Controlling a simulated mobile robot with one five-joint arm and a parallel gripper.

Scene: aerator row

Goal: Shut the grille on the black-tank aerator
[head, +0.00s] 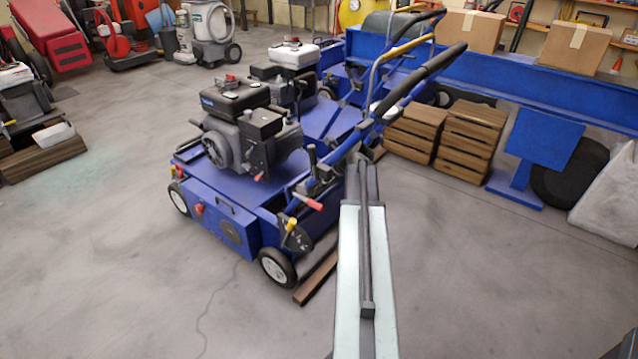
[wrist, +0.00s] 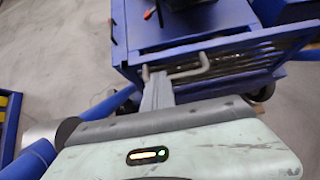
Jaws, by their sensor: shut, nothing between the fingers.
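The black-tank aerator (head: 218,205) is the nearer blue machine in the head view, left of my arm. In the wrist view, the blue machine body (wrist: 180,30) fills the upper middle. A grille (wrist: 235,55) with a blue edge and dark slats lies along its near side, with a bent grey handle (wrist: 190,72). How far the grille stands open is not clear. My gripper (wrist: 155,88) is shut and empty, close beside the handle; contact cannot be told.
A second blue aerator with a white tank (head: 293,54) stands close behind. Wooden crates (head: 470,138), a blue stand (head: 538,145) and a wrapped white bundle (head: 610,200) stand to the right. A wooden strip (head: 316,280) lies by the front wheel. The foreground floor is clear.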

